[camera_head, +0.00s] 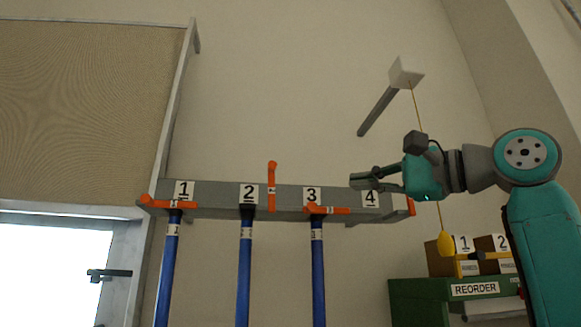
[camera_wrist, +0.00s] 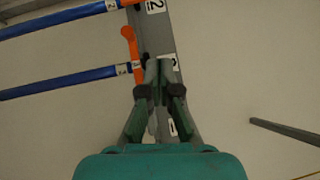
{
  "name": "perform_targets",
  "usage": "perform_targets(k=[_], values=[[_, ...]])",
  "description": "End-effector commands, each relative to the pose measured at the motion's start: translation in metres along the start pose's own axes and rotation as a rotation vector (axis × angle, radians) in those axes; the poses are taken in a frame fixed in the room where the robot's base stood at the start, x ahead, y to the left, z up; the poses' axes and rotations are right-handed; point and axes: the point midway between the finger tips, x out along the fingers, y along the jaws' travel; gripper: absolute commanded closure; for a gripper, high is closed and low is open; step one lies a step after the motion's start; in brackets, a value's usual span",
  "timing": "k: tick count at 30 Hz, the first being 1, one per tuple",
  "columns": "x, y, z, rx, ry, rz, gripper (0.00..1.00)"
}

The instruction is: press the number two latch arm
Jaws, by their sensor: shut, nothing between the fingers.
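The number two latch arm (camera_head: 272,185) appears to be the orange bar standing upright on the grey rail, just right of the "2" label (camera_head: 248,193). In the wrist view my gripper's fingertips (camera_wrist: 160,64) overlap the rail and partly cover the "3" label.
The grey rail (camera_head: 225,197) carries level orange arms at one (camera_head: 172,204) and three (camera_head: 328,209). Blue rods hang under one (camera_head: 168,265), two (camera_head: 244,270) and three (camera_head: 318,270). A yellow-ended cord (camera_head: 446,243) hangs right, above a green "REORDER" unit (camera_head: 430,292).

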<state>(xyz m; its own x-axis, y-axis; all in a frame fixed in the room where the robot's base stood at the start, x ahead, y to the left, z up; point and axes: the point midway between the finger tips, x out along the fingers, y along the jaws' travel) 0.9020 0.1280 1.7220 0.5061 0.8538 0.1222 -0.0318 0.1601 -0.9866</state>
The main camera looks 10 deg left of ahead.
Motion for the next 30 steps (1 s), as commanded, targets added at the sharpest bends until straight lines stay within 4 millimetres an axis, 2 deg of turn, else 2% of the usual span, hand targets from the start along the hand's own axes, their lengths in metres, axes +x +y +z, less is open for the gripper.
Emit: perform_targets(k=[3, 6, 20, 25, 30], values=[[-0.003, -0.015, 0.016, -0.001, -0.015, 0.012, 1.0], [-0.004, -0.02, 0.022, 0.0, -0.02, 0.017, 1.0], [-0.001, -0.021, 0.024, 0.001, -0.024, 0.019, 1.0], [0.018, -0.021, 0.025, 0.003, -0.025, 0.019, 1.0], [0.049, -0.019, 0.026, 0.003, -0.025, 0.021, 1.0]])
